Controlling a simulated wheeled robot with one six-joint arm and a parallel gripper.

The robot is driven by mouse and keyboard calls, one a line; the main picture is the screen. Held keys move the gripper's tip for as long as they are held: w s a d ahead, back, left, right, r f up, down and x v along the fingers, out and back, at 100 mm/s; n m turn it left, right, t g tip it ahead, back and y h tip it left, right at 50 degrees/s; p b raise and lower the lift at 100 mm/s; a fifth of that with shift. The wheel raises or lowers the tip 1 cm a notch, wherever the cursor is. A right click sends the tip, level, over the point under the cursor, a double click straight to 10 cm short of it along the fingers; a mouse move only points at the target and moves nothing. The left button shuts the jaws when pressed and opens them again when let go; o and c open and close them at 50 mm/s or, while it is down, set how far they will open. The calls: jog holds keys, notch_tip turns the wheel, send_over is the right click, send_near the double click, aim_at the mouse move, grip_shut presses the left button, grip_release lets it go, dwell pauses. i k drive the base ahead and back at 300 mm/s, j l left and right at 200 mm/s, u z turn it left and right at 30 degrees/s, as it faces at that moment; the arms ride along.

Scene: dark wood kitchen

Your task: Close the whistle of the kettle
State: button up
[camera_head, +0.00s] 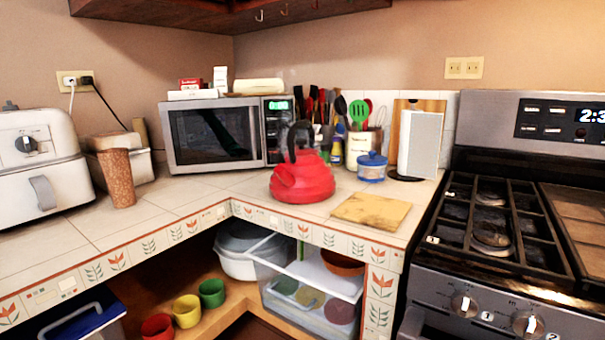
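A red kettle (303,182) with a black handle arching over its top stands on the tiled corner counter, in front of the microwave. Its spout points toward the left front. The whistle at the spout tip is too small to tell open from shut. My gripper is not in view.
A wooden board (371,211) lies right of the kettle, near the counter's front edge. A blue-lidded jar (372,168) and a utensil holder stand behind. The microwave (216,134) is at the back left, the stove (500,235) at the right. Counter left of the kettle is clear.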

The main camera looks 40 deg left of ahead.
aim_at(279, 158)
jog(key=i+j+u, duration=0.25)
jog(key=i+j, duration=0.2)
jog(key=j, duration=0.3)
jog(key=i+j+u, duration=0.25)
jog(key=i+j, duration=0.25)
jog(key=j, duration=0.15)
